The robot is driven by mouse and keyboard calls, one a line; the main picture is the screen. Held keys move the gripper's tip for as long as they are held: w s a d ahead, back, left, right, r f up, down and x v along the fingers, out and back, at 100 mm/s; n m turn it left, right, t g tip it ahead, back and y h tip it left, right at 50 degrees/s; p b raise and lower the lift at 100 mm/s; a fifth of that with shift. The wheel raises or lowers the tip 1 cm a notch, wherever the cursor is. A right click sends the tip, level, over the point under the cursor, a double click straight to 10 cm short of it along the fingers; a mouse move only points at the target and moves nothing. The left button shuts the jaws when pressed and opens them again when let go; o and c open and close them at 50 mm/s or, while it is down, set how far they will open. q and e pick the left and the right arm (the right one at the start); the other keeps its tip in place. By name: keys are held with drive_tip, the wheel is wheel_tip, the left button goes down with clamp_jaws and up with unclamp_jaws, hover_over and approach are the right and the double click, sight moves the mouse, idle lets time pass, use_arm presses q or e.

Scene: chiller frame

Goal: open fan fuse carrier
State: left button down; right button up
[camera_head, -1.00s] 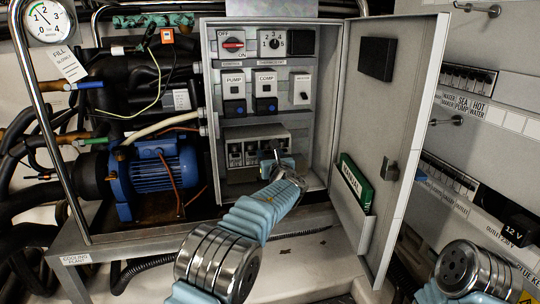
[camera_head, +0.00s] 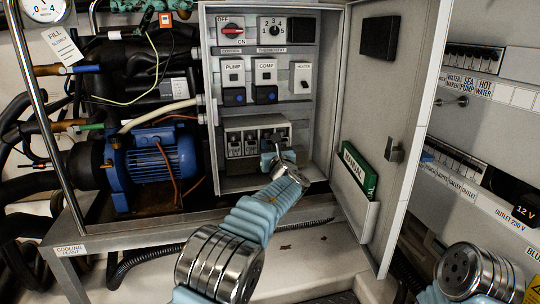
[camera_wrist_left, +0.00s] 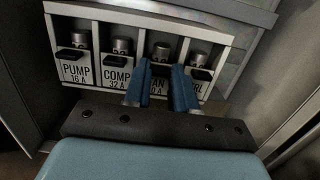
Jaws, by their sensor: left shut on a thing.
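The fuse block (camera_head: 230,126) sits low inside the open grey cabinet. In the left wrist view it has a row of slots with silver-capped fuses and black tabs, labelled PUMP (camera_wrist_left: 75,72), COMP (camera_wrist_left: 116,77), a partly covered one ending in "AN", and one ending in "RL". My left gripper (camera_head: 276,148) reaches the block's right half in the head view. In the left wrist view its blue fingers (camera_wrist_left: 161,74) are shut on the fan fuse carrier (camera_wrist_left: 161,52), third from the left. The fingers hide most of its label. My right gripper is out of view.
The cabinet door (camera_head: 385,110) stands open at the right, with a green manual (camera_head: 360,170) in its pocket. Switches, including a red rotary one (camera_head: 231,30), sit above the block. A blue motor (camera_head: 150,160) stands left of the cabinet. A sill lies below the block.

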sight(269, 144)
use_arm(q)
drive_tip(key=t+b, duration=0.1)
drive_tip(key=b, duration=0.2)
drive_tip(key=f+t+b, duration=0.1)
drive_tip(key=b, duration=0.1)
drive_tip(key=s+f+t+y+b, duration=0.1)
drive_tip(key=t+b, duration=0.1)
drive_tip(key=b, duration=0.1)
drive_tip(key=shift+s+d+b, duration=0.1)
drive_tip(key=shift+d+b, duration=0.15)
drive_tip(key=shift+b, duration=0.1)
drive_tip(key=shift+f+t, duration=0.15)
drive_tip(key=shift+t, duration=0.15)
drive_tip(key=shift+s+f+t+y, duration=0.1)
drive_tip(key=shift+f+t+y, duration=0.1)
drive_tip(key=shift+t+y, duration=0.25)
